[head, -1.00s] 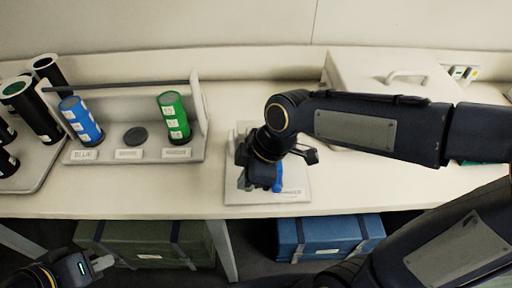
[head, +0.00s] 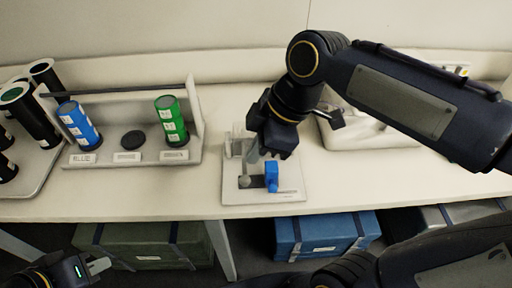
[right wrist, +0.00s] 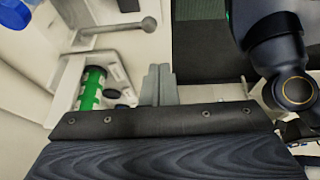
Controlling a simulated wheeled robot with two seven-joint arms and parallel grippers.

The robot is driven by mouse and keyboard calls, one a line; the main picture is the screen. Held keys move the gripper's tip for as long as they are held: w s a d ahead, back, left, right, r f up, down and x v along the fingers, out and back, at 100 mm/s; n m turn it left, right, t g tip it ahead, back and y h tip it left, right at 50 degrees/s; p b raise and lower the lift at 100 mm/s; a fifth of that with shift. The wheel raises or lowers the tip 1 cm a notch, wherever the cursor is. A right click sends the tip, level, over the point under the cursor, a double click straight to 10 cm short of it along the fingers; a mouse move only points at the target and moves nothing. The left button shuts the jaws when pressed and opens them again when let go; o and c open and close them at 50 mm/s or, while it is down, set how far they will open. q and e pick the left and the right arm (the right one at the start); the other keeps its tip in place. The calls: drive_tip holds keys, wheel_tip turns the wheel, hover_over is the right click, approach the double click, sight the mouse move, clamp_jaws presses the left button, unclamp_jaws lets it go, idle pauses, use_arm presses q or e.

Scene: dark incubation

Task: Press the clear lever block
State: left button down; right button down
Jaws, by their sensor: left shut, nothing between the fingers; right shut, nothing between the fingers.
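A pale fixture plate (head: 285,193) lies on the bench. On it stand a small blue block (head: 272,176), a grey ball-ended lever (head: 245,181) and a pale upright part at the back, partly behind my right gripper. I cannot tell which of these is the clear lever block. My right gripper (head: 262,154) is shut and empty above the plate, behind the blue block. In the right wrist view its closed fingers (right wrist: 158,86) show, with a ball-ended rod (right wrist: 117,27) at upper left and a blue part (right wrist: 13,14) in the corner. My left gripper (head: 99,266) is shut and empty at lower left, in front of the bench.
A rack (head: 196,152) to the left holds a blue cylinder (head: 78,126) and a green cylinder (head: 171,121); a dark disc (head: 132,136) sits between them. Several black cylinders stand far left. A pale case sits behind my right arm. Blue (head: 325,233) and green boxes lie below the bench.

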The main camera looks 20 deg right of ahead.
sight(247, 177)
idle(0.5)
drive_tip(key=w+d+r+g+p, duration=0.1)
drive_tip(key=d+r+p, duration=0.3)
drive_tip(key=d, duration=0.2)
drive_tip(key=shift+w+p, duration=0.25)
drive_tip(key=shift+p, duration=0.15)
drive_tip(key=shift+a, duration=0.1)
drive_tip(key=p+x, duration=0.1)
drive_tip(key=x, duration=1.3)
drive_tip(key=shift+a+r, duration=0.1)
drive_tip(key=shift+a, duration=0.05)
